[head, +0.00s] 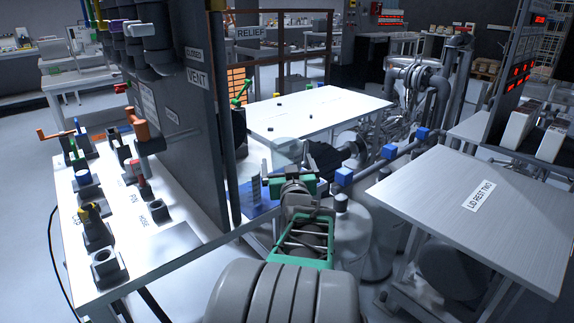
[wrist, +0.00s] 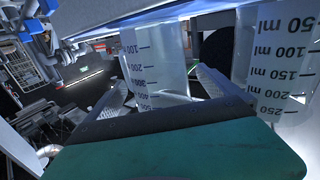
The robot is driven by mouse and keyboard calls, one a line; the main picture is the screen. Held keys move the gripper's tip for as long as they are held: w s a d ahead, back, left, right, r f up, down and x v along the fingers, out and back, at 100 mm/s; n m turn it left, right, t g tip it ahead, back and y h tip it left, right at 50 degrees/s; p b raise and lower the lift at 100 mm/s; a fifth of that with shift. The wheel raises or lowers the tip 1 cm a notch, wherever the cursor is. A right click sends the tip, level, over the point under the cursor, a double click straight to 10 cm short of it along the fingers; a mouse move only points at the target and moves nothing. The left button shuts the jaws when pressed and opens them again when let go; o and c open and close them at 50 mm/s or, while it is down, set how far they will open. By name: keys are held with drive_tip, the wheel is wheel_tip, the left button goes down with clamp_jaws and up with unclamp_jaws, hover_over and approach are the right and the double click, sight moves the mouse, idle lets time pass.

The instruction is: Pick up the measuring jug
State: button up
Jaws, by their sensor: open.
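A clear vessel with dark marks from 100 to 500 (wrist: 158,62) shows in the wrist view, between the two fingers of my gripper (wrist: 163,84). The fingers are apart, and I cannot tell whether either touches it. A second clear vessel, marked 50 ml to 250 ml (wrist: 275,70), is at the right, outside the right finger. No handle shows, so I cannot tell which one is the measuring jug. In the head view my green gripper (head: 291,181) is over the blue mat, with a clear vessel (head: 287,151) just beyond; my gripper hides part of this area.
The blue mat (head: 262,209) lies beside the dark VENT panel (head: 196,120). A white table (head: 345,108) is behind. Pipework with blue handles (head: 344,177) and the LID REST TWO table (head: 520,215) are at the right. Valves crowd the left bench (head: 160,245).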

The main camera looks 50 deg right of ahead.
drive_tip(key=x, duration=0.3)
drive_tip(key=shift+d+f, duration=0.1)
drive_tip(key=c, duration=1.4)
